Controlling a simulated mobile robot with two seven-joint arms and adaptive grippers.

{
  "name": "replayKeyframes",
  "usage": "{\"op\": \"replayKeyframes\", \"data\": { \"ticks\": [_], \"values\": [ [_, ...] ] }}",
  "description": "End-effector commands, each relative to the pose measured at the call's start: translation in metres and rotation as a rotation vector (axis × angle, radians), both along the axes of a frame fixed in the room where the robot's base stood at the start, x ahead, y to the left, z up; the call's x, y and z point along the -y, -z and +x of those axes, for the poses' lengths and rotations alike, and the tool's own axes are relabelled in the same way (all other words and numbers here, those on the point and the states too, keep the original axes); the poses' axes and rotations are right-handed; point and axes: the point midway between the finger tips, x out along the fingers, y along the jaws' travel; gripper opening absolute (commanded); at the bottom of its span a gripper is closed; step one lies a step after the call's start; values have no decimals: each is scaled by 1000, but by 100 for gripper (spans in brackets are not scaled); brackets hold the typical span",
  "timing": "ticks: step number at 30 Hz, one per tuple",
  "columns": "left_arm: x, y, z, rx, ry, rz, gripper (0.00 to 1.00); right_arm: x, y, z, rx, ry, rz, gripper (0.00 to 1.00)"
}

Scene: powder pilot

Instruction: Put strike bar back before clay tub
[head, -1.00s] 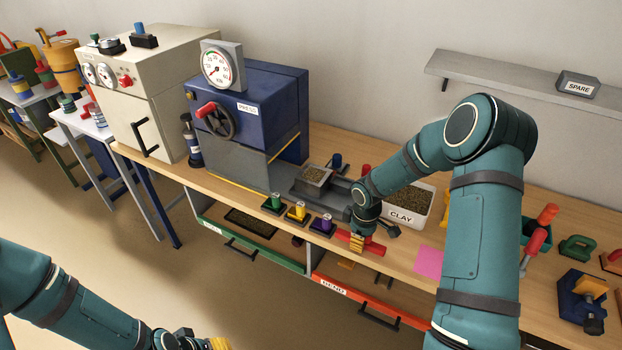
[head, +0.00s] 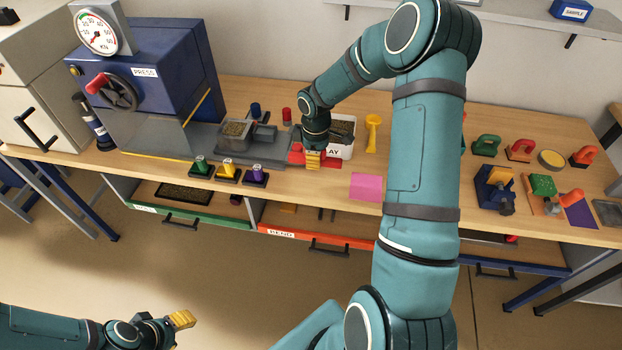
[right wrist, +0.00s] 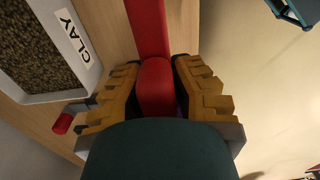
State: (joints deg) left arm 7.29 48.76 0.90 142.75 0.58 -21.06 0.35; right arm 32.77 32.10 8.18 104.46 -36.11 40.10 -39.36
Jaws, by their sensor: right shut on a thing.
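The red strike bar (head: 298,158) is at the front of the bench, just in front of the white clay tub (head: 347,150). My right gripper (head: 313,166) is shut on it. In the right wrist view the bar (right wrist: 155,84) runs between the yellow fingers (right wrist: 157,88), and the tub (right wrist: 62,95) with its CLAY label lies to the left. The bar looks at or very near bench height; whether it touches the wood is not clear. My left gripper (head: 182,320) is low at the left, away from the bench; its fingers overlap in view.
Green, yellow and purple-topped pieces (head: 227,171) stand left of the bar. A pink sheet (head: 366,187) lies to the right, and a yellow tool (head: 372,134) stands beside the tub. The blue press (head: 150,80) is at the left. A red-fronted drawer (head: 320,238) is below.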

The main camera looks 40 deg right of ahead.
Motion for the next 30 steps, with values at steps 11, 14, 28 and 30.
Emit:
{"op": "replayKeyframes", "data": {
  "ticks": [11,14,28,30],
  "values": [
    [0,8,-3,-7,5,-2,47,-1,53,0,-1,-2,2,0],
    [1,9,-3,-8,5,-2,47,-1,61,0,-2,-1,2,0],
    [1,13,-5,-10,7,-2,47,0,90,0,-1,0,1,0],
    [1,15,-5,-11,8,-2,47,0,91,0,-1,-1,1,0]
  ]
}}
